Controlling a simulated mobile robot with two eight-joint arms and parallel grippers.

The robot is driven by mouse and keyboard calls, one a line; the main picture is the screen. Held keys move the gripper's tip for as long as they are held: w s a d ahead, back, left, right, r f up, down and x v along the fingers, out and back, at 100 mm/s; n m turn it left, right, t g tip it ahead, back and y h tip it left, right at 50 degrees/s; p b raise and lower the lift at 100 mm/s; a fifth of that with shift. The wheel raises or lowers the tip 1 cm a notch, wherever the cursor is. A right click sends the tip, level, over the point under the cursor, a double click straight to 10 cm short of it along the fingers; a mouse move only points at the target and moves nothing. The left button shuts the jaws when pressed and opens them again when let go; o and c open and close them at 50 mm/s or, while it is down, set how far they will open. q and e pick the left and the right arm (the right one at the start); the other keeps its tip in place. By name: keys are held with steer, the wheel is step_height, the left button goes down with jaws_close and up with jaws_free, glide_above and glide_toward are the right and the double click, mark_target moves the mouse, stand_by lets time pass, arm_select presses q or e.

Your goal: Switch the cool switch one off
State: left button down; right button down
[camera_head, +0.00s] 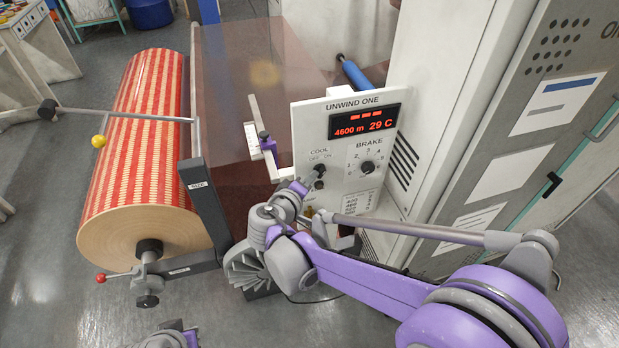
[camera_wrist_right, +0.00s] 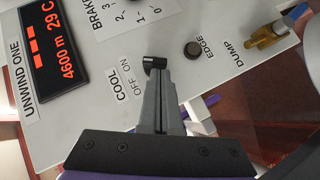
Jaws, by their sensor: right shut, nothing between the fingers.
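The cool switch (camera_head: 320,170) is a small black knob on the white "UNWIND ONE" panel, under the label COOL, OFF, ON. In the right wrist view the switch (camera_wrist_right: 154,63) stands just beyond the fingertips, beside the OFF and ON marks. My right gripper (camera_head: 301,187) is shut and empty, its tips close to the switch at the panel's left side. In the wrist view the right gripper (camera_wrist_right: 158,76) partly covers the switch's near side, and I cannot tell whether it touches. A small purple and grey part of my left arm shows at the bottom edge; its fingers are unclear.
The brake knob (camera_head: 367,167) sits right of the switch, below a red display (camera_head: 364,121). An edge button (camera_wrist_right: 192,48) and a yellowish dump fitting (camera_wrist_right: 262,36) are nearby. A red-striped roll (camera_head: 140,130) and a translucent cover (camera_head: 235,90) lie left.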

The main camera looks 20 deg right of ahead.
mark_target(319, 178)
arm_select(q)
steer(key=shift+f, duration=0.2)
arm_select(e)
steer(key=shift+f, duration=0.15)
